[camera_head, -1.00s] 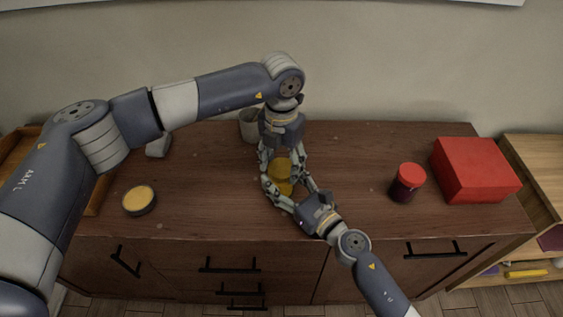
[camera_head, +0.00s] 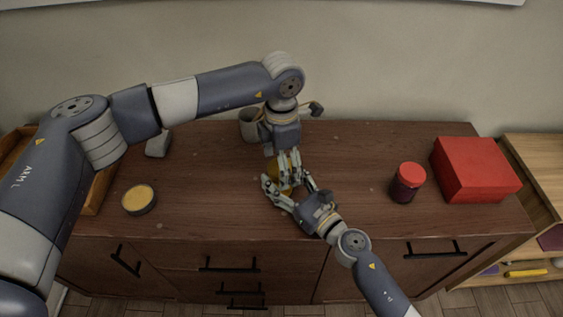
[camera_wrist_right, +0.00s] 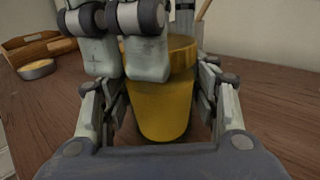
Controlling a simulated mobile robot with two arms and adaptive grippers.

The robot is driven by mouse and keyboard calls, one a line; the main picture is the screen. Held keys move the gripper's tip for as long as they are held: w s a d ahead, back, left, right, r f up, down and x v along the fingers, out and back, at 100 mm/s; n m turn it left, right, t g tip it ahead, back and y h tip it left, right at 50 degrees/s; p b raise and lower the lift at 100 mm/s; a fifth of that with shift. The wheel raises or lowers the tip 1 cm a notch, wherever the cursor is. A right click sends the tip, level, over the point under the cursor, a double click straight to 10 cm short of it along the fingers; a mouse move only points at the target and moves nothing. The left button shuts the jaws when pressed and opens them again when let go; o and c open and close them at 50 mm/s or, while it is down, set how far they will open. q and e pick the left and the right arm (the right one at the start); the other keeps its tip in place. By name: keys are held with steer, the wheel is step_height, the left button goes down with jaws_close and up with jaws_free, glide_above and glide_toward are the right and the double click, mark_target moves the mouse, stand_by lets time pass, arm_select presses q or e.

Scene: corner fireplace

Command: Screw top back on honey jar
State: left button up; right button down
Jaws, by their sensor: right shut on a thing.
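The yellow honey jar (camera_head: 272,176) stands on the brown cabinet top, mostly hidden by my grippers. In the right wrist view, its tapered yellow body (camera_wrist_right: 160,108) is upright, with a wider yellow top (camera_wrist_right: 182,55) on it. My right gripper (camera_head: 288,192) comes in from the front right and is shut on the jar, with fingers on both sides. My left gripper (camera_head: 287,172) points down from above at the jar's top. Two of its finger pads (camera_wrist_right: 122,55) hang in front of the top in the right wrist view. Whether they clamp it is unclear.
A dark jar with a red lid (camera_head: 408,182) and a red box (camera_head: 474,168) stand to the right. A round tin with a yellow face (camera_head: 139,199) lies to the left. A grey mug (camera_head: 249,125) stands behind. Bare wood lies between these things.

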arm_select(q)
steer(key=shift+r, duration=0.15)
step_height(320, 180, up, 12)
stand_by(0.3)
arm_select(e)
steer(key=c, duration=0.5)
jaws_free()
steer(key=shift+d, duration=0.1)
steer(key=v, duration=1.2)
arm_select(q)
steer(key=shift+f, duration=0.2)
arm_select(e)
steer(key=shift+s, duration=0.1)
